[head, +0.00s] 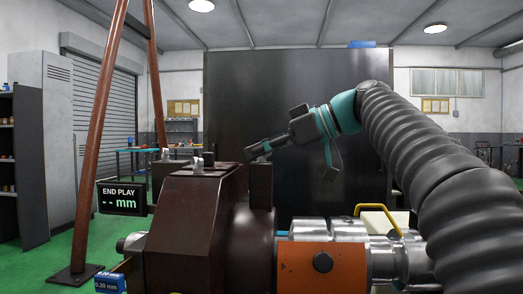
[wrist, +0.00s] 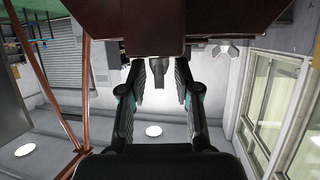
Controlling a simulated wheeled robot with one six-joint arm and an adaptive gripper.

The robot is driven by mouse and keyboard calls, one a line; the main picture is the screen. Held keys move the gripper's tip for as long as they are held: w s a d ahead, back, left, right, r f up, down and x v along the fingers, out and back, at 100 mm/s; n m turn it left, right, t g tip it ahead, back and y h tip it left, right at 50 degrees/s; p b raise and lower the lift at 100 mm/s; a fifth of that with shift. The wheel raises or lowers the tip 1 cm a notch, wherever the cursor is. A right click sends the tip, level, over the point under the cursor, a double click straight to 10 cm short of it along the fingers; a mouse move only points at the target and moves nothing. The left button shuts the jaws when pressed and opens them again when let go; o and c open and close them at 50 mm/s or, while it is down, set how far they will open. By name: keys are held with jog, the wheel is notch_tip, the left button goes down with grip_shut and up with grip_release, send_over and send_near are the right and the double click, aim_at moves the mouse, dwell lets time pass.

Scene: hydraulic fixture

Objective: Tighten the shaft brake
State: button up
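My gripper (head: 254,151) is above the brown fixture housing (head: 190,215) in the head view, by the top of an upright brown post (head: 261,185). In the wrist view my gripper (wrist: 161,68) is open, its two dark fingers apart. A grey stub (wrist: 158,76) shows between the fingers, below the brown housing (wrist: 160,25); I cannot tell whether they touch it. A small grey fitting (head: 203,161) stands on top of the housing. No part is labelled as the shaft brake.
A black END PLAY display (head: 122,198) reads "-- mm". A blue block marked 0.20 mm (head: 111,284) is at the lower left. A yellow handle (head: 380,210) is behind the shaft. A brown frame leg (head: 98,140) stands left. A dark panel (head: 300,100) rises behind the fixture.

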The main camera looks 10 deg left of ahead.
grip_shut()
jog(key=shift+m+t+b, duration=0.4)
jog(key=shift+t, duration=0.1)
jog(key=shift+s+m+t+h+b, duration=0.1)
jog(key=shift+m+t+h+b, duration=0.3)
jog(key=shift+m+t+b, duration=0.4)
jog(key=shift+m+t+h+b, duration=0.3)
jog(key=shift+m+t+h, duration=0.6)
jog(key=shift+m+t, duration=0.9)
jog(key=shift+o, duration=1)
grip_release()
jog(key=shift+d, duration=0.1)
